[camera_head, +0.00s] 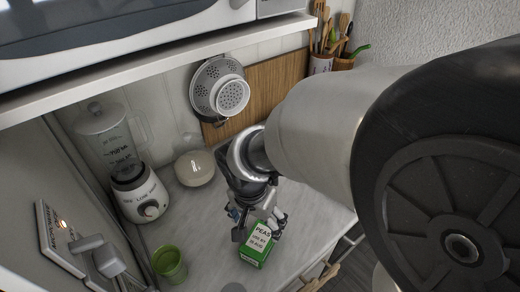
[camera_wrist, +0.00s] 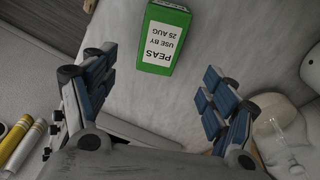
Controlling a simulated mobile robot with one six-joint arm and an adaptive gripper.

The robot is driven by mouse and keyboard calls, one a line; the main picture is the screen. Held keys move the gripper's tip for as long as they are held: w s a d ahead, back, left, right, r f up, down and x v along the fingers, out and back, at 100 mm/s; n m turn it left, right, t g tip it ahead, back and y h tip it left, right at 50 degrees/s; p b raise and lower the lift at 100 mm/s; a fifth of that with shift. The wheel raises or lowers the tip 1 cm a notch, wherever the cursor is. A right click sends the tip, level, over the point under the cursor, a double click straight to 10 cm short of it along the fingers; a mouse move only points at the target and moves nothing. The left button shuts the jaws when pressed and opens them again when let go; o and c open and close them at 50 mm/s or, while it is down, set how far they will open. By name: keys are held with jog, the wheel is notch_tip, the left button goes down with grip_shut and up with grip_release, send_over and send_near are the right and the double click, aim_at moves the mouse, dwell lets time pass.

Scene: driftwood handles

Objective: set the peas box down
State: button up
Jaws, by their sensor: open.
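The peas box (camera_head: 258,243) is green with a white label and stands on the grey countertop (camera_head: 208,228). In the wrist view the peas box (camera_wrist: 166,38) lies ahead of the open fingers, centred between them and apart from both. My gripper (camera_head: 259,215) is just above and behind the box in the head view, and hides part of it. In the wrist view my gripper (camera_wrist: 158,95) has its blue-padded fingers spread wide with nothing between the pads.
A blender (camera_head: 135,180), a glass bowl (camera_head: 195,168) and a green cup (camera_head: 169,264) stand left of the box. A colander (camera_head: 220,88) and wooden board (camera_head: 265,88) are at the back wall. A shelf (camera_head: 150,55) overhangs the counter. Bare counter surrounds the box.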

jog(key=s+d+r+n+t+y, duration=0.1)
jog(key=s+d+r+n+t, duration=0.2)
jog(key=s+d+r+n, duration=0.3)
jog(key=s+d+r, duration=0.5)
jog(key=s+r, duration=0.1)
jog(key=r, duration=0.1)
jog(key=shift+s+d+r+n, duration=0.15)
jog(key=shift+d+n, duration=0.15)
